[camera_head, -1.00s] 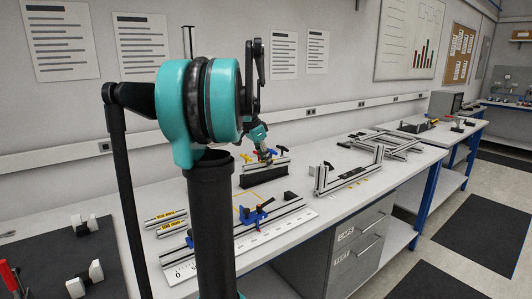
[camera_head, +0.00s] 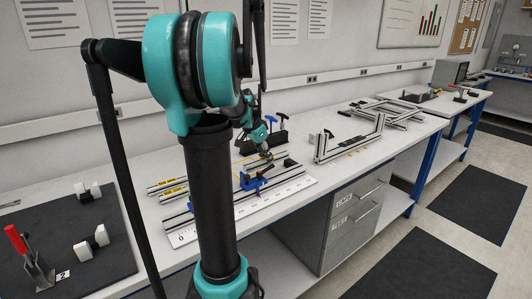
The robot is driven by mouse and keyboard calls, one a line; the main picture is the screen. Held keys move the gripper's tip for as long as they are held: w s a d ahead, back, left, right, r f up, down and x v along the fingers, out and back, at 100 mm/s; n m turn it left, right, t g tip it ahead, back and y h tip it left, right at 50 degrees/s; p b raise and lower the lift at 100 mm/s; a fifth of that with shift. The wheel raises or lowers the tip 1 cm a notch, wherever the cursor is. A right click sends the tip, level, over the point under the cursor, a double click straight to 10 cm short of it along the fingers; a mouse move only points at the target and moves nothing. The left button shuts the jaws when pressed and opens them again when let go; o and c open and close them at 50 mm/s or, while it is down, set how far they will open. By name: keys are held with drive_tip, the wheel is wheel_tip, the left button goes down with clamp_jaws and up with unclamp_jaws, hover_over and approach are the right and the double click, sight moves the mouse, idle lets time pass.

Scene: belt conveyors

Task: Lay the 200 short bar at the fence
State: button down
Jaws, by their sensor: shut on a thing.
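My gripper (camera_head: 266,155) is at the middle of the bench, above the fixture, and is shut on a short silver bar (camera_head: 250,165), partly hidden by the gripper and my arm. The bar's label cannot be read. The long silver rail that looks like the fence (camera_head: 291,179) lies just in front, with a blue clamp (camera_head: 253,182) on it. Whether the held bar touches the rail cannot be told. My arm covers the rail's left part.
A white ruler strip (camera_head: 298,188) runs along the front. Two bars with yellow labels (camera_head: 172,187) lie left of my arm. A dark block with blue-handled tools (camera_head: 275,138) stands behind. A silver frame (camera_head: 345,146) lies right. A dark mat (camera_head: 50,230) holds white-ended parts and a red-handled clamp.

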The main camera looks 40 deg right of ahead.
drive_tip(key=shift+f, duration=2.45)
drive_tip(key=shift+f, duration=0.55)
drive_tip(key=c, duration=1.2)
unclamp_jaws()
drive_tip(key=v, duration=1.2)
